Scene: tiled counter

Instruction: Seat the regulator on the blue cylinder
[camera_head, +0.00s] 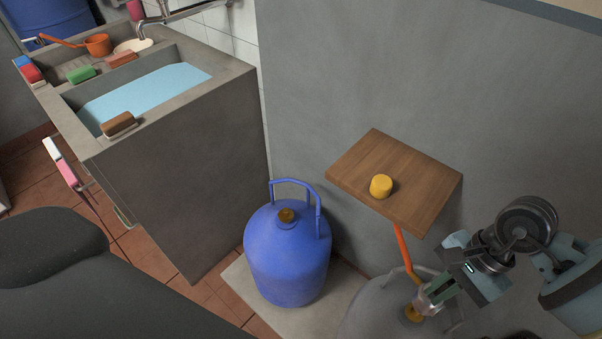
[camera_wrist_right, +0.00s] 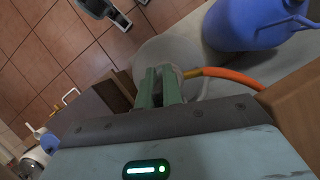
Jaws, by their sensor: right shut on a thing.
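The blue cylinder (camera_head: 287,262) stands upright on a pale slab, with a brass valve (camera_head: 286,215) on top inside its blue handle. Its side also shows in the wrist view (camera_wrist_right: 245,28). My right gripper (camera_head: 430,299) is shut on the regulator (camera_head: 424,302), right at the brass valve (camera_head: 412,314) of a grey cylinder (camera_head: 375,312). I cannot tell whether the regulator touches that valve. An orange hose (camera_head: 403,252) runs from the regulator. In the wrist view the gripper's green fingers (camera_wrist_right: 160,84) mostly hide the regulator.
A wooden shelf (camera_head: 420,190) juts from the wall above the grey cylinder, with a yellow cap (camera_head: 381,186) on it. A concrete sink counter (camera_head: 180,170) stands left of the blue cylinder. The space above the blue cylinder's valve looks clear.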

